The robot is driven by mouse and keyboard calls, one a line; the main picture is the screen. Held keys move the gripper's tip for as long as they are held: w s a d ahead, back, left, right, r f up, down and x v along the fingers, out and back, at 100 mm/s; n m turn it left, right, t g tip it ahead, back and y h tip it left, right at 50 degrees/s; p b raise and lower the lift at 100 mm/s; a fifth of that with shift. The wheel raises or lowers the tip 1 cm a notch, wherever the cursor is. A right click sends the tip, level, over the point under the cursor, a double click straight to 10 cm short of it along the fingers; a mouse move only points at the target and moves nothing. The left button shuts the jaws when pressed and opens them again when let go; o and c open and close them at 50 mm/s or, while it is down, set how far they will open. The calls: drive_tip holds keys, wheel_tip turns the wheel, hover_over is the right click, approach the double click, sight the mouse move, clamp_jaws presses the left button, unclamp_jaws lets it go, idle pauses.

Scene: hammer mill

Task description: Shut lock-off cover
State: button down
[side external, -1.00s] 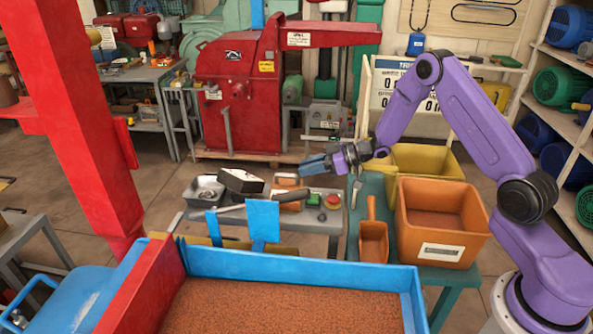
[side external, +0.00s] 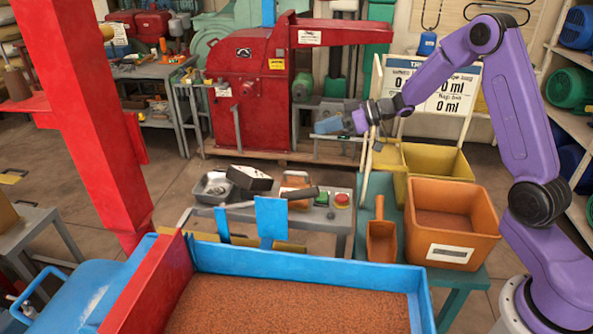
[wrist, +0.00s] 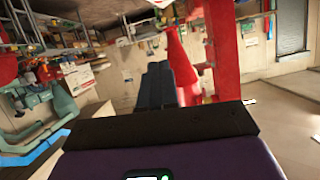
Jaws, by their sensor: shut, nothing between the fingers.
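I cannot tell for sure which part is the lock-off cover. A dark box with a pale side (side external: 249,179) sits tilted on the low grey bench. Beside it are an orange piece (side external: 296,181), a green button block (side external: 321,199) and a red button (side external: 342,199). My gripper is above and apart from these.
A blue-rimmed bin of brown grain (side external: 290,300) fills the front. An orange scoop (side external: 381,240), an orange crate (side external: 455,245) and a yellow bin (side external: 435,158) stand to the right. A red post (side external: 90,120) rises at the left. Air above the bench is free.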

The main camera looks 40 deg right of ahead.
drive_tip(key=w+a+h, duration=0.5)
drive_tip(key=a+h, duration=0.3)
drive_tip(key=s+a+r+g+h, duration=0.2)
drive_tip(key=s+a+g+h, duration=0.1)
drive_tip(key=s+a+h, duration=0.4)
drive_tip(key=h, duration=0.1)
approach(295, 173)
drive_tip(key=x, duration=0.6)
drive_tip(key=shift+d+f, duration=0.1)
drive_tip(key=shift+d, duration=0.05)
drive_tip(key=shift+w+d+f, duration=0.1)
drive_tip(key=shift+w+f, duration=0.05)
drive_tip(key=shift+w, duration=0.05)
